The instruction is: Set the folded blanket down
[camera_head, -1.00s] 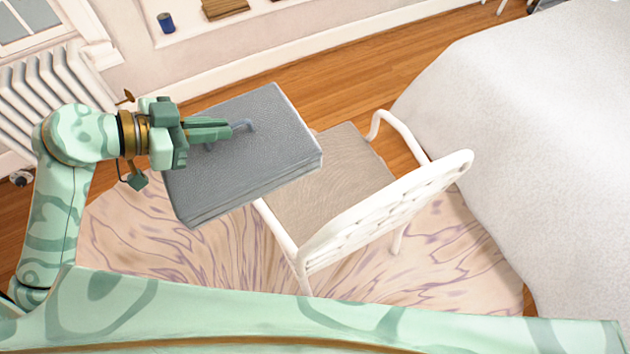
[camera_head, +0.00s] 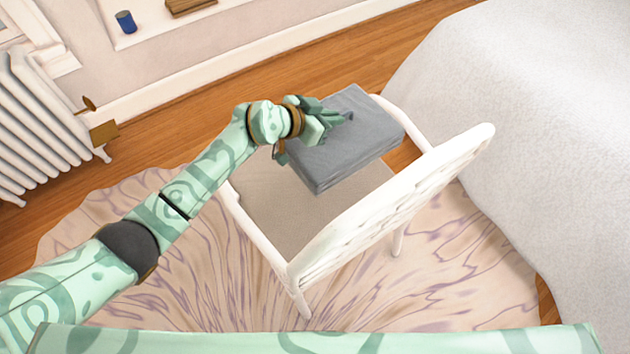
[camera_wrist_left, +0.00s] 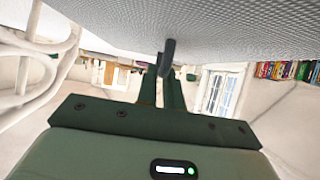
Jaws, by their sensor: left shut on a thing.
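The folded blanket (camera_head: 352,148) is a grey, flat, thick block in the head view. It is over the far part of the seat of a white chair (camera_head: 300,205); I cannot tell whether it touches the seat. My left gripper (camera_head: 340,118) is shut on a small dark loop on the blanket's top face. In the left wrist view the blanket (camera_wrist_left: 220,25) fills the upper part, and the fingers (camera_wrist_left: 162,88) meet at the dark loop (camera_wrist_left: 168,55). My right gripper is not in view.
The chair's white back (camera_head: 400,205) rises on the near right side. A bed with a pale cover (camera_head: 540,120) stands at the right. A white radiator (camera_head: 45,125) is at the left. A patterned rug (camera_head: 200,290) lies under the chair.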

